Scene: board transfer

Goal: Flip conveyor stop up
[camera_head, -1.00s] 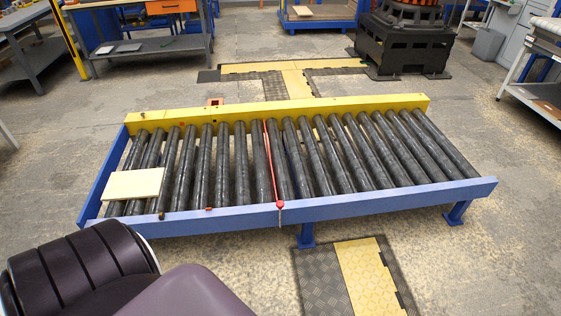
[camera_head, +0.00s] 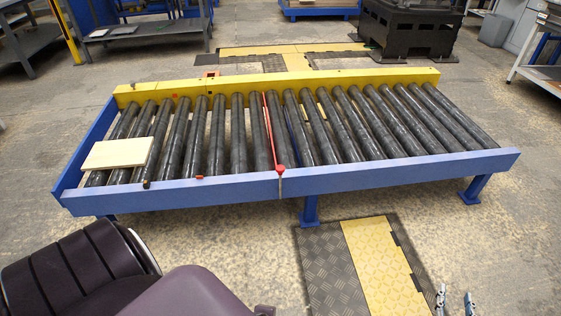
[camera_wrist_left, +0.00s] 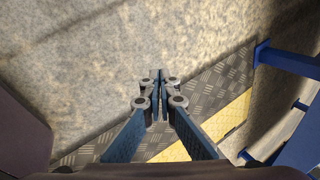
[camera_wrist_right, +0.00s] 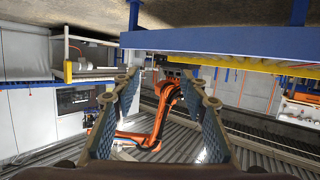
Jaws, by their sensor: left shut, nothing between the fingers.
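The conveyor (camera_head: 330,183) has dark rollers between a blue front rail and a yellow back rail. A thin red bar (camera_head: 267,120), which looks like the conveyor stop, runs across the rollers to a red knob (camera_head: 281,169) at the front rail. It looks low between the rollers; its exact height is hard to tell. My right gripper (camera_head: 456,302) is open and empty in front of the conveyor, below its right part; its fingers also show apart in the right wrist view (camera_wrist_right: 163,85). My left gripper (camera_wrist_left: 159,76) is shut and empty above the floor, seen only in the left wrist view.
A pale board (camera_head: 115,154) lies on the left end of the rollers. A dark and yellow floor plate (camera_head: 345,262) lies before the conveyor. Blue legs (camera_head: 476,188) stand under the front rail. An orange robot arm (camera_wrist_right: 155,125) shows beyond in the right wrist view.

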